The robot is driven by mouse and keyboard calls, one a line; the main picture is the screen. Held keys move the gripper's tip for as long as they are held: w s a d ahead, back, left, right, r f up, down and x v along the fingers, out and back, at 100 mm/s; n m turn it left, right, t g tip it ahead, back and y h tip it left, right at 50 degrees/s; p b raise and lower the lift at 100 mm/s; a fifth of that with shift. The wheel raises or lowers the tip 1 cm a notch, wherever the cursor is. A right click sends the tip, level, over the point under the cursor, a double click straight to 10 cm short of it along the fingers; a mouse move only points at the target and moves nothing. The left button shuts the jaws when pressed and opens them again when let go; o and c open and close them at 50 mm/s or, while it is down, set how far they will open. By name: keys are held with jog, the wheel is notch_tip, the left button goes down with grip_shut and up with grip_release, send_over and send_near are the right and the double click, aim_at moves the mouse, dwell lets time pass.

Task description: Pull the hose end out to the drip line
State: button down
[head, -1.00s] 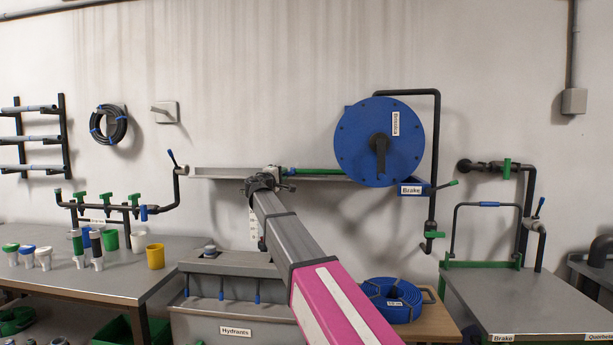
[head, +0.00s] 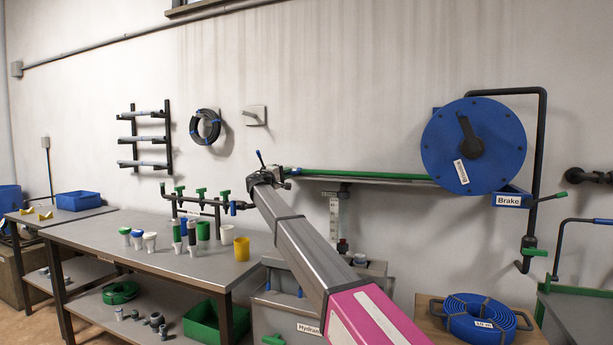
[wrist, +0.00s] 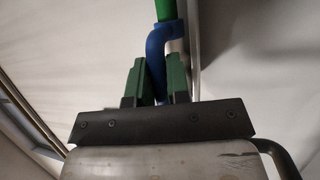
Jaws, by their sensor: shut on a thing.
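The blue hose reel (head: 473,145) hangs on the wall at the right, with a dark crank on its face. A green hose (head: 365,175) runs nearly level from the reel to my gripper (head: 277,176), along a grey wall rail. In the wrist view my gripper (wrist: 155,80) has its two green fingers shut around the blue hose end (wrist: 156,50), with the green hose (wrist: 166,8) beyond it. A pipe manifold with green valves (head: 201,195) stands just left of my gripper in the head view. I cannot tell which part is the drip line.
A blue brake box (head: 508,200) sits under the reel. A metal bench (head: 150,255) with several small cups stands below left. A blue hose coil (head: 472,318) lies on a wooden stand at lower right. A hydrant trough (head: 285,320) is below my arm.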

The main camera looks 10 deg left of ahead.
jog(key=w+a, duration=0.1)
jog(key=a, duration=0.5)
jog(key=shift+w+a, duration=0.2)
jog(key=shift+a, duration=0.1)
jog(key=shift+a, duration=0.15)
jog(key=c, duration=1.4)
grip_release()
jog(key=shift+a, duration=0.1)
jog(key=shift+s, duration=0.1)
jog(key=v, duration=1)
jog(key=shift+s+a+f, duration=0.1)
jog(key=shift+s+a, duration=0.05)
jog(key=shift+s, duration=0.05)
